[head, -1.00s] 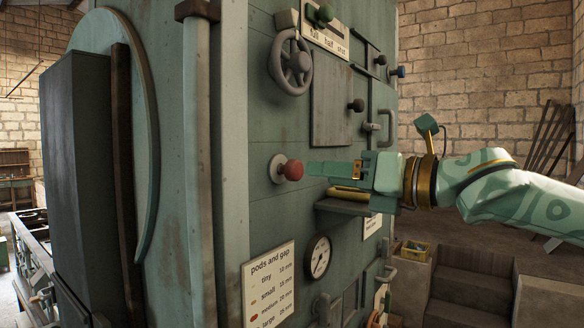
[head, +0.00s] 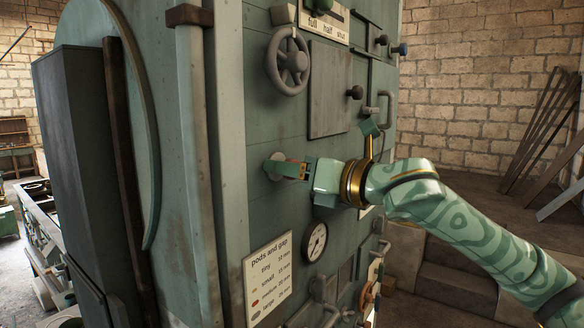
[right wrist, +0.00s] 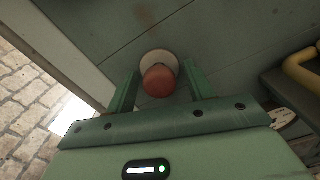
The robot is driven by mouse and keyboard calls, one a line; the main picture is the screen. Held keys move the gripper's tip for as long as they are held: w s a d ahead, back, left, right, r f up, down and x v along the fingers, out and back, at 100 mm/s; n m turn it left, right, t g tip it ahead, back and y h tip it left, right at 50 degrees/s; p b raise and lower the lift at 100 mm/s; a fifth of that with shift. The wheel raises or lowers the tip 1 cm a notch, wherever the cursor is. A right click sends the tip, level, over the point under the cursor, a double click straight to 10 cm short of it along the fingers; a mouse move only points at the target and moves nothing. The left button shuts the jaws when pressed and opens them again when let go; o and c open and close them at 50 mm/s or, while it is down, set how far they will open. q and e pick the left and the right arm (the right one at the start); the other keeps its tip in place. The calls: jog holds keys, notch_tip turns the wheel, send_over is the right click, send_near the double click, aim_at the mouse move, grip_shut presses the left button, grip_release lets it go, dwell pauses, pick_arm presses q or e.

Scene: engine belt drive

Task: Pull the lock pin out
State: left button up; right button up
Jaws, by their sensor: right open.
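The lock pin appears to be the red round knob (right wrist: 159,82) on a pale grey round mount (right wrist: 160,60) on the green machine wall. In the right wrist view the knob sits between the two fingers of my right gripper (right wrist: 160,72), with a visible space on each side. In the head view my right gripper (head: 287,167) reaches in from the right and covers most of the knob; part of the grey mount (head: 272,166) shows behind it. The right gripper is open. My left gripper is not in view.
A grey handwheel (head: 289,62) is above the mount, with a dark knob (head: 355,92) to its right. A dial gauge (head: 315,242) and a label plate (head: 269,279) are below. A yellow bar (right wrist: 303,72) on a dark ledge lies right of the gripper in the wrist view.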

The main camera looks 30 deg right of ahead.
jog(key=c, duration=0.8)
jog(key=o, duration=0.8)
jog(key=shift+d, duration=0.1)
jog(key=shift+s+d+f+b, duration=0.15)
jog(key=shift+s+b, duration=0.15)
jog(key=b+v, duration=0.7)
jog(key=v, duration=0.8)
jog(key=shift+s, duration=0.25)
